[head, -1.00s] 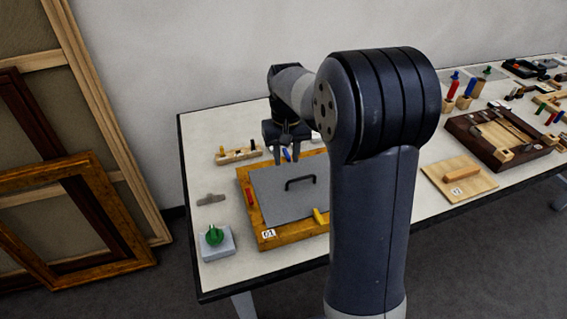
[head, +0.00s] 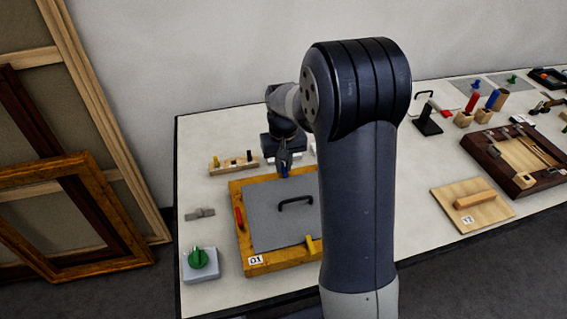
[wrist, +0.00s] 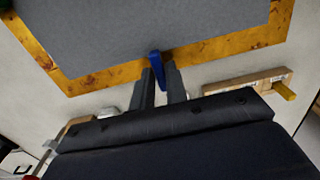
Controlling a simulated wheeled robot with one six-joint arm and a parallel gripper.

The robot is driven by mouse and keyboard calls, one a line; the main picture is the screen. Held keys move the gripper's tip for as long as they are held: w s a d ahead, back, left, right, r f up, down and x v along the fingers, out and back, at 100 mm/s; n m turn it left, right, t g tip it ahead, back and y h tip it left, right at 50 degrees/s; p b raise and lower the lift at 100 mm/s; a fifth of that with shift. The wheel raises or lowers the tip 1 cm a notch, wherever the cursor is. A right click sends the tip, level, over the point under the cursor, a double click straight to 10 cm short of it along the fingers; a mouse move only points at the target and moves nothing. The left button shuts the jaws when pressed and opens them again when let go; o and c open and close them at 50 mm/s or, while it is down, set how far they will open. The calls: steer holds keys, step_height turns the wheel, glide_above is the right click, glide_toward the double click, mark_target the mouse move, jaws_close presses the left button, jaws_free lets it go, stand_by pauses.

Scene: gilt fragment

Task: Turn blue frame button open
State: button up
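The gilt frame (head: 291,261) lies on the table with a grey backing panel (head: 268,230) and a black handle (head: 295,203). The blue frame button (wrist: 156,66) is at the frame's far rail; it also shows in the head view (head: 284,172). My gripper (wrist: 161,70) has its two fingers close together, one on each side of the blue button, apparently touching it. My gripper (head: 284,166) points down over the far rail in the head view. A red button (head: 239,218) is on the left rail and a yellow button (head: 310,244) on the near rail.
A wooden peg block (head: 234,164) stands just behind the frame; it also shows in the wrist view (wrist: 248,82). A green knob on a grey base (head: 199,262) stands at front left. My arm hides the frame's right side.

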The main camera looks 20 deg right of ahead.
jaws_close()
steer(key=shift+m, duration=0.4)
steer(key=m, duration=0.3)
steer(key=shift+m, duration=0.4)
steer(key=m, duration=1.3)
steer(key=shift+m, duration=0.3)
